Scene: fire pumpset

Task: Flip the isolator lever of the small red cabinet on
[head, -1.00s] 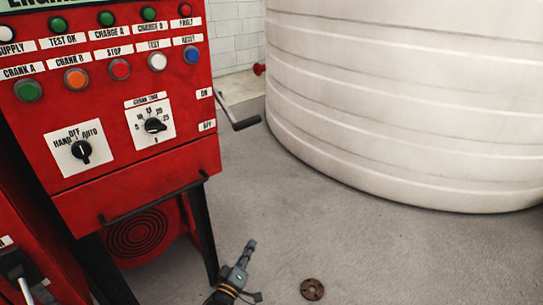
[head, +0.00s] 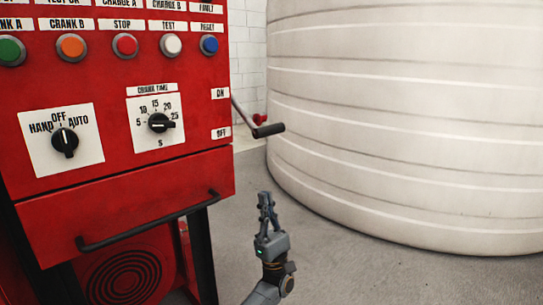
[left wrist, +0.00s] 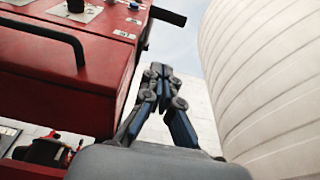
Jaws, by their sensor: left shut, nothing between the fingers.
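The small red cabinet (head: 120,95) fills the left of the head view. Its isolator lever (head: 268,130) sticks out from the right side, a grey bar with a black grip. The lever slopes down, its grip about level with the OFF label (head: 221,132), below the ON label (head: 220,94). My left gripper (head: 265,196) is shut and empty, pointing up, below the lever and apart from it. In the left wrist view the shut fingertips (left wrist: 158,70) are beside the cabinet, with the lever (left wrist: 168,15) beyond them. My right gripper is not in view.
A black bar handle (head: 150,228) runs along the cabinet's lower front. A large white ribbed tank (head: 410,120) stands at the right. Grey floor (head: 350,275) lies open between tank and cabinet. A white brick wall (head: 248,60) is behind.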

